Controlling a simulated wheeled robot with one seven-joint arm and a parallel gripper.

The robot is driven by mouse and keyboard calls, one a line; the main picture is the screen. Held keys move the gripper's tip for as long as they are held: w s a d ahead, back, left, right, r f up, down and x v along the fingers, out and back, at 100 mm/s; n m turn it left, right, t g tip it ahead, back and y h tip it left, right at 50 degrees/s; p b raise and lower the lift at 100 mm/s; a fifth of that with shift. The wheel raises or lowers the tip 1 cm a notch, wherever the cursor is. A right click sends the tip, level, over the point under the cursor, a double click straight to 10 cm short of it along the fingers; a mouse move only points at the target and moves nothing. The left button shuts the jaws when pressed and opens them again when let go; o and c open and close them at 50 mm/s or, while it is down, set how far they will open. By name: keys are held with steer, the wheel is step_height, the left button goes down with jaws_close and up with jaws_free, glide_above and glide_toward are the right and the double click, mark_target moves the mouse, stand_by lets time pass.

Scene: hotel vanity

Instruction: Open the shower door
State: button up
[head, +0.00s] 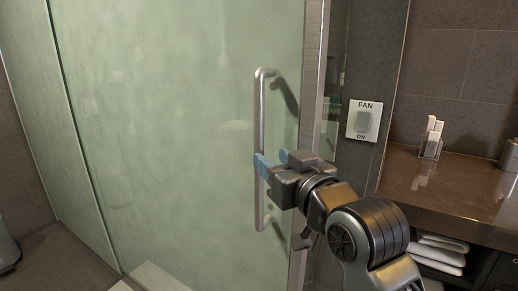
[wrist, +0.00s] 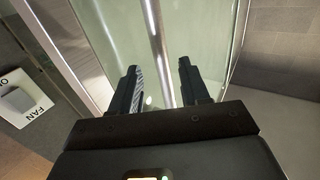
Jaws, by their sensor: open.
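The shower door (head: 170,120) is a large pale green frosted glass panel filling the left and middle of the head view. Its long vertical metal handle (head: 262,110) is near the panel's right edge. My gripper (head: 272,160) is open at the lower half of the handle, its blue-tipped fingers close to the bar. In the wrist view, the handle (wrist: 155,35) runs between the two spread fingers of my gripper (wrist: 160,85). I cannot tell whether a finger touches the bar. The gripper covers a short part of the handle in the head view.
A fan switch (head: 364,120) is on the wall right of the metal door post (head: 312,90). A brown counter (head: 460,185) with a small holder (head: 432,138) stands at the right, with folded white towels (head: 440,250) below. Dark floor (head: 50,255) is clear at lower left.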

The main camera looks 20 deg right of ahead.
mark_target(261, 151)
steer(key=w, duration=0.7)
steer(key=shift+a+p, duration=0.15)
steer(key=shift+p, duration=0.25)
jaws_close()
